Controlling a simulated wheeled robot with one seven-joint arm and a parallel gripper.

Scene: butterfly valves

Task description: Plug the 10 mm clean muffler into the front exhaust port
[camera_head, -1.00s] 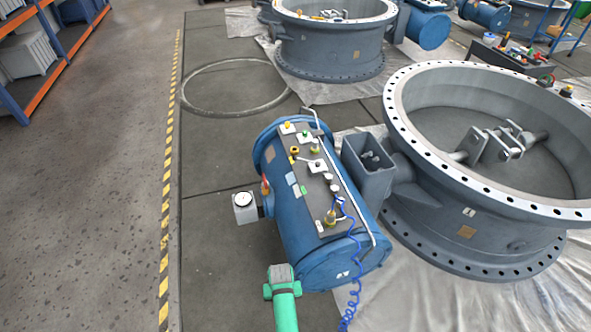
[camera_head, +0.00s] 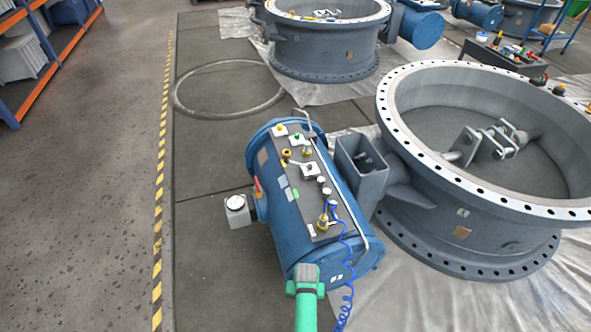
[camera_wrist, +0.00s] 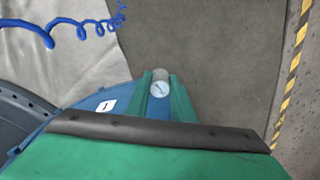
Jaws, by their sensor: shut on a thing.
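My gripper (camera_head: 307,272) is at the near end of the blue actuator cylinder (camera_head: 325,250), overlapping its lower left edge in the head view. In the wrist view, the green fingers of my gripper (camera_wrist: 160,80) are shut on a small pale grey cylinder with a white round face and a dark mark, which I take for the muffler (camera_wrist: 160,90). The head view does not show it. The actuator's dark top panel (camera_head: 309,190) carries several small fittings, some brass-coloured. I cannot tell which opening is the front exhaust port.
A coiled blue hose (camera_head: 347,290) hangs from the panel's near end. A gauge box (camera_head: 237,210) stands out from the actuator's left side. A large grey valve ring (camera_head: 470,225) adjoins on the right. The floor at left is clear up to the striped line (camera_head: 160,200).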

